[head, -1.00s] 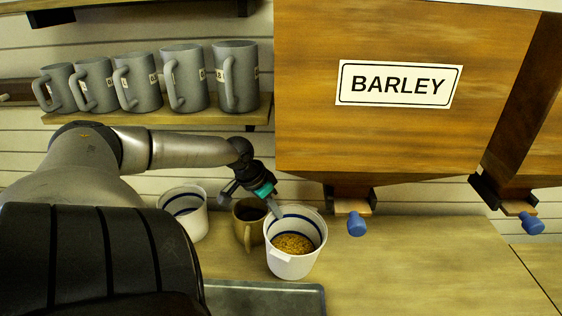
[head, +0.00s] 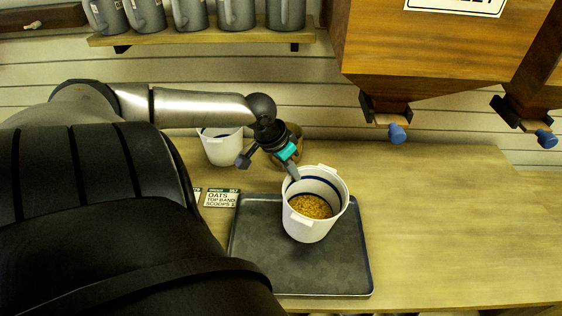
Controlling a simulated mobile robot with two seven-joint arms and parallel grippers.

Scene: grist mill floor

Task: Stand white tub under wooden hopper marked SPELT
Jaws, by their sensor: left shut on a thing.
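A white tub (head: 310,229) with two side lugs, a dark blue band inside and golden grain in it is over the dark tray. My left gripper (head: 293,172) is shut on its rim at the back left. I cannot tell whether the tub touches the tray. A second white tub (head: 222,150) stands at the back, partly behind my left arm. A wooden hopper (head: 430,50) hangs at the upper right, its label cut off by the top edge. Another hopper (head: 547,75) shows at the right edge, with no label in view. No SPELT label shows. My right gripper is out of view.
The dark tray (head: 262,262) lies on the wooden counter. A card (head: 220,199) reading OATS, TOP BAND, SCOOPS 1 lies left of it. A brown mug (head: 290,152) is behind my gripper. Blue-knobbed gates (head: 397,133) hang under the hoppers. The counter's right side (head: 450,220) is clear.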

